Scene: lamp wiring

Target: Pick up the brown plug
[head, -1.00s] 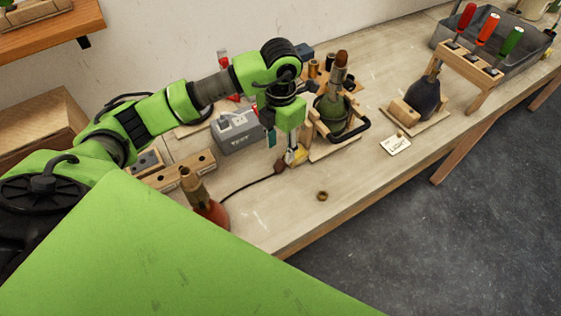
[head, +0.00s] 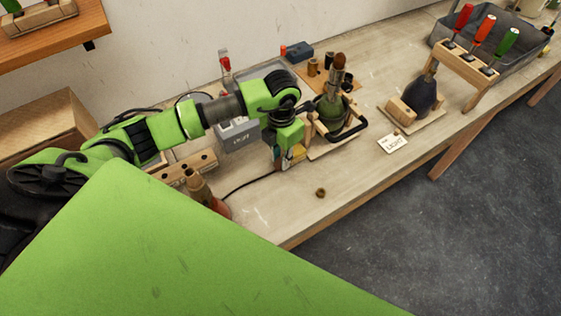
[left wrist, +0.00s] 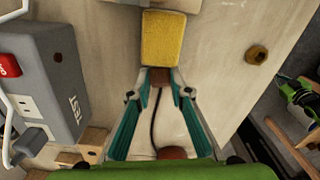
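The brown plug (left wrist: 159,76) lies on the workbench against the yellow block, with its dark cord running back between my left fingers in the left wrist view. In the head view my left gripper (head: 284,166) points down at the bench and hides the plug; only the cord (head: 248,183) shows. A green and black part at the right edge of the left wrist view looks like my right arm (left wrist: 303,98); its fingers cannot be made out.
A yellow block (left wrist: 163,38) sits just beyond the plug. A grey test box (head: 237,136) stands left of the gripper, and a lamp in a wooden stand (head: 331,112) right of it. A small brass ring (head: 320,193) lies on bare bench.

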